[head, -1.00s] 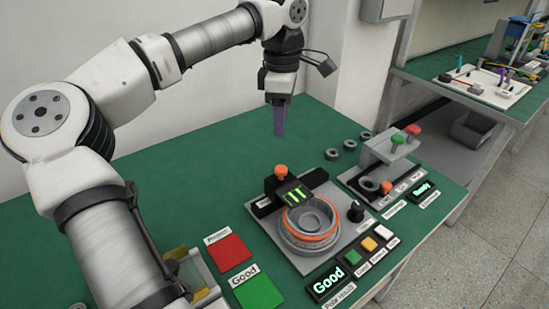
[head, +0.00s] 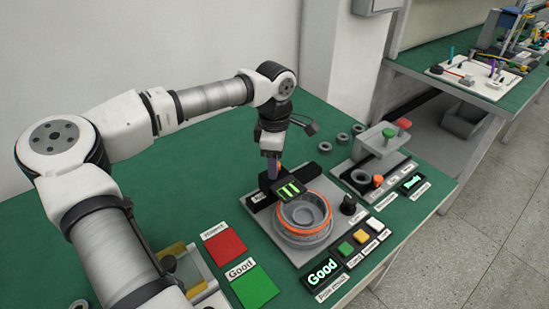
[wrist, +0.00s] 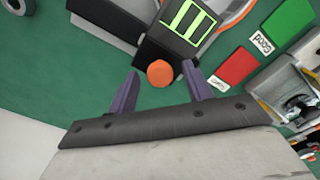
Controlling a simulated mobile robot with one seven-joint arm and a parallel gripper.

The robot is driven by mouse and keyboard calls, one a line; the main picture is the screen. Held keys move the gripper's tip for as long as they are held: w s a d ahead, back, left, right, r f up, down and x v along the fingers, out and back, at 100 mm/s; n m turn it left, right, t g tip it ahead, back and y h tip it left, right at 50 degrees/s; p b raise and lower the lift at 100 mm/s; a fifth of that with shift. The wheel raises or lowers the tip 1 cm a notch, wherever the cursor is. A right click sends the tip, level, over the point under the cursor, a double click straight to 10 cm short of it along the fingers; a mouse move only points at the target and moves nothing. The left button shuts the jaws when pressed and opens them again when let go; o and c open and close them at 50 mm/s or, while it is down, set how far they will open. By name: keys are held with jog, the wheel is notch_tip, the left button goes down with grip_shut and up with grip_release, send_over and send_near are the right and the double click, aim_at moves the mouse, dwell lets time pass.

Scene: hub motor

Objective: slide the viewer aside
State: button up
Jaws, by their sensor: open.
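The viewer (head: 289,192) is a dark block with green bars on its top, and it sits over the back rim of the orange-ringed hub motor (head: 305,217). It also shows at the top of the wrist view (wrist: 186,20). Its orange knob (wrist: 160,73) lies between the open fingertips of my gripper (wrist: 163,75) in the wrist view, with a gap on each side. In the head view my gripper (head: 272,170) is right above the viewer's rear end and hides most of the knob. Whether the fingers touch the knob cannot be told.
A display reading Good (head: 322,273) and several coloured buttons stand in front of the motor. Red (head: 226,243) and green (head: 255,287) pads lie left. A second fixture (head: 378,160) with red and green knobs is at right.

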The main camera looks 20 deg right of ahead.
grip_shut()
jog(key=w+d, duration=0.4)
jog(key=d, duration=0.6)
jog(key=shift+w+d+r+b, duration=0.15)
jog(key=shift+w+d+b, duration=0.1)
jog(key=shift+b, duration=0.1)
jog(key=shift+c, duration=2)
grip_release()
jog(key=o, duration=0.4)
jog(key=shift+d, duration=0.15)
